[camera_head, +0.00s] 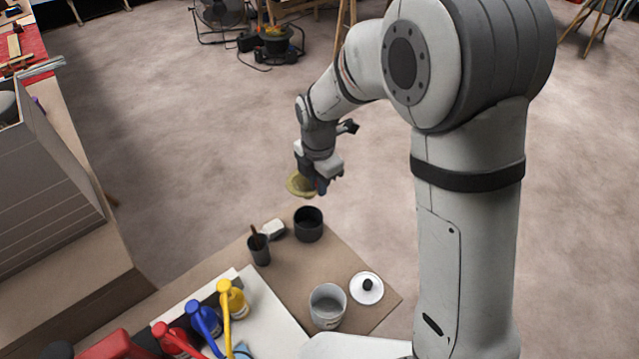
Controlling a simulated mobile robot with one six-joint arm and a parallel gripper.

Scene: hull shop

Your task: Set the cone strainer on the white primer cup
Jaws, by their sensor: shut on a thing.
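My gripper (318,184) is shut on the cone strainer (299,184), a pale yellow piece at the fingers. The strainer is held in the air above and beyond the far corner of the brown board. Its lower part is small in view and its exact tilt cannot be told. The white primer cup (327,306) stands upright on the near part of the board, open at the top with a grey inside. My gripper and the strainer are well apart from it, farther back.
The brown board (290,275) also holds a black pot (308,224), a dark cup with a brush (259,250), a small white block (273,230) and a white lid with a black knob (367,288). Red, blue and yellow pump bottles (231,298) stand front left.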

